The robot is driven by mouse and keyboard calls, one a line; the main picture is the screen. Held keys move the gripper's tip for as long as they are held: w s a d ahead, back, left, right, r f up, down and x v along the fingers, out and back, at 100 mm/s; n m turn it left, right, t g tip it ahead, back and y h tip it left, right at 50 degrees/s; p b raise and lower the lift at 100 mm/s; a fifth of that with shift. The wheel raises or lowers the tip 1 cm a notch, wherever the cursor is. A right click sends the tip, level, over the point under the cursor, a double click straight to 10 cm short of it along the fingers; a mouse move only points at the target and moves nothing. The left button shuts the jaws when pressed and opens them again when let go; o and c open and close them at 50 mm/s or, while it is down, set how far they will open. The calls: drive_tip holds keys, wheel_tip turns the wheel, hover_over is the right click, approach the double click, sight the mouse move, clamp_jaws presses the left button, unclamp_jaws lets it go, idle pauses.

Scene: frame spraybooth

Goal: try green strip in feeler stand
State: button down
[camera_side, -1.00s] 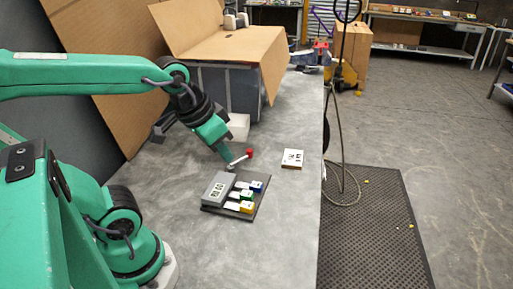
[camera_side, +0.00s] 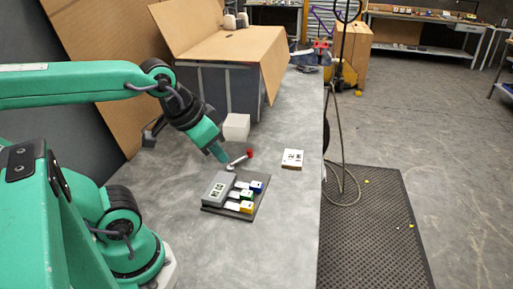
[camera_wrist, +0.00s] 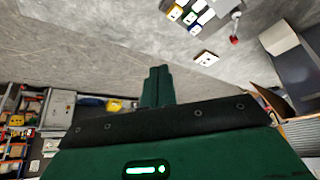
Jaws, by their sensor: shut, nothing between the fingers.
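The feeler stand (camera_side: 218,188) is a grey block with a printed label on a dark base, on the bench. Strips with coloured ends lie side by side on its right: blue (camera_side: 257,187), the green strip (camera_side: 247,195) in the middle, and yellow (camera_side: 246,207) nearest the camera. In the wrist view the coloured ends show at the top edge, with the yellow end (camera_wrist: 174,13) leftmost; the stand is partly cut off. My gripper (camera_side: 225,160) is shut and empty, above and behind the stand, apart from the strips. Its closed fingers show in the wrist view (camera_wrist: 157,85).
A red-knobbed lever (camera_side: 249,153) stands just behind the stand, close to my gripper. A white labelled block (camera_side: 292,158) lies to the right. A white cube (camera_side: 237,127) and a cardboard-topped box (camera_side: 225,85) stand behind. The bench front right is clear.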

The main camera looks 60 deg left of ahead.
drive_tip(key=c, duration=1.4)
unclamp_jaws()
drive_tip(key=shift+w, duration=0.1)
drive_tip(key=shift+c, duration=0.2)
drive_tip(key=m+g, duration=0.5)
drive_tip(key=m, duration=0.4)
approach(241, 192)
drive_tip(key=shift+w+d, duration=0.2)
drive_tip(key=shift+w, duration=0.05)
drive_tip(key=shift+w+a+f+m+g, duration=0.1)
drive_tip(key=shift+a+f+m+g, duration=0.2)
drive_tip(key=shift+f+m, duration=0.2)
drive_tip(key=shift+f, duration=3.85)
